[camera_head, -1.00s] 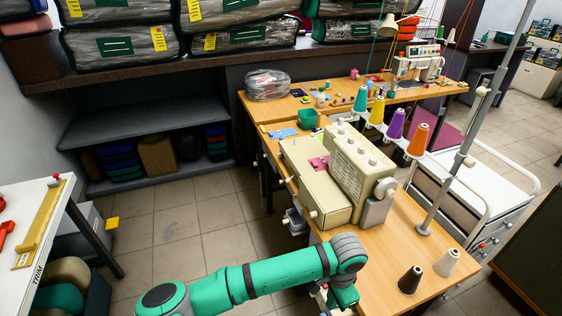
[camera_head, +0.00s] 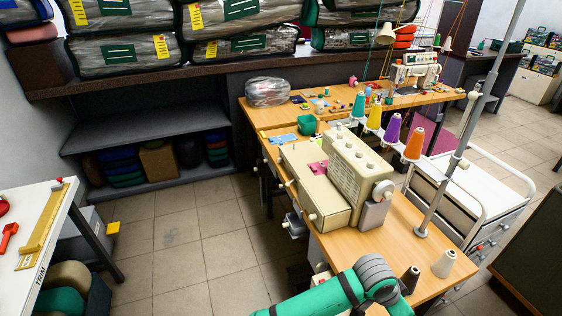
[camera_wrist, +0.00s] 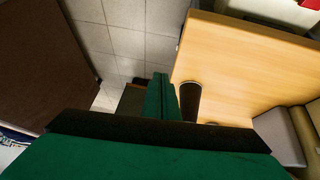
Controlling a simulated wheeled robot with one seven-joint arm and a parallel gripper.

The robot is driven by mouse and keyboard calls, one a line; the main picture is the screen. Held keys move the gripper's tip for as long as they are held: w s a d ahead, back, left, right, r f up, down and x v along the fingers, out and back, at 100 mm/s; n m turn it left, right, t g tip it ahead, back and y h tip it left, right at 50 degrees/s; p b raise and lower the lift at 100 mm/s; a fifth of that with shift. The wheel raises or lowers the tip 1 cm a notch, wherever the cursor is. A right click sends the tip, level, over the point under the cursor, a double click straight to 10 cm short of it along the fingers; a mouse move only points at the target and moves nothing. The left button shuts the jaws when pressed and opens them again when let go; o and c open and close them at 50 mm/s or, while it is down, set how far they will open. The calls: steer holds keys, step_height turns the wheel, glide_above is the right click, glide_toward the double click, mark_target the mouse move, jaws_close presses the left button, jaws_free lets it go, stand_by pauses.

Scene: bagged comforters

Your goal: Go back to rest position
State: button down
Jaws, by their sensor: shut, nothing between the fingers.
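My gripper (camera_wrist: 161,98) shows in the wrist view with its two green fingers together and nothing held between them. It is over the front edge of the sewing table (camera_wrist: 225,55), beside the dark thread cone (camera_wrist: 190,100). Whether it touches the cone cannot be told. In the head view my green arm (camera_head: 330,296) is at the bottom centre, in front of the table (camera_head: 400,262), and the gripper itself is out of frame or hidden. The dark cone (camera_head: 410,279) stands just right of my arm, next to a white cone (camera_head: 443,264).
A beige sewing machine (camera_head: 345,185) stands on the table, with several coloured thread cones on a rack behind it. A white cart (camera_head: 455,195) is at right. A white table (camera_head: 45,245) is at left. Tiled floor (camera_head: 185,240) between is clear. Bagged comforters (camera_head: 125,50) fill the upper shelf.

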steer(key=w+d+r+n+t+h, duration=0.1)
steer(key=d+r+n+t+h, duration=0.7)
steer(key=r, duration=0.6)
steer(key=s+a+f+n+t+y, duration=0.3)
steer(key=a+f+n+t+y, duration=0.15)
steer(key=a, duration=0.55)
steer(key=s+a+f+n+t+y, duration=0.35)
steer(key=a+f+n, duration=0.2)
steer(key=a, duration=0.45)
steer(key=s+a+f+m+y, duration=0.1)
steer(key=s+a+m+y, duration=0.1)
steer(key=s+a, duration=0.8)
steer(key=s+a+f+m+g+y, duration=0.1)
steer(key=s+a+y, duration=0.3)
steer(key=s+a, duration=0.6)
steer(key=shift+s+f+m, duration=0.25)
steer(key=shift+f+m, duration=0.25)
steer(key=shift+f, duration=0.05)
steer(key=shift+a, duration=0.1)
